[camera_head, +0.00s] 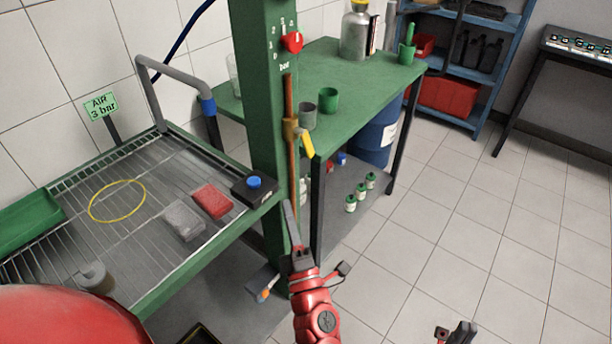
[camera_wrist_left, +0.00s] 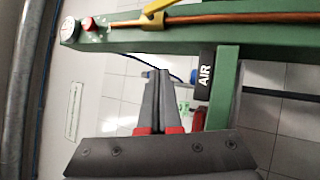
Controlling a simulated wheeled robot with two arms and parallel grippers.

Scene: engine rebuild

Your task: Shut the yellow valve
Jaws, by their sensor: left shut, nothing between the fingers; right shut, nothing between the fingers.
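The yellow valve lever (camera_head: 307,144) sits on a brass body (camera_head: 290,129) on the copper pipe, on the green post. It slants down and right, at an angle to the pipe. In the left wrist view the lever (camera_wrist_left: 158,6) is at the top edge, partly cut off. My left gripper (camera_head: 290,208) is shut and empty, below the lever and apart from it. Its closed fingers (camera_wrist_left: 158,75) point toward the green post in the wrist view. My right gripper (camera_head: 458,334) is shut and empty at the bottom edge, partly cut off, far from the valve.
The green post (camera_head: 262,90) carries the copper pipe (camera_head: 294,190) and a red knob (camera_head: 292,42). A wire-rack bench (camera_head: 150,290) with red and grey blocks stands left. A green table (camera_head: 350,80) with cups stands behind. The tiled floor at right is clear.

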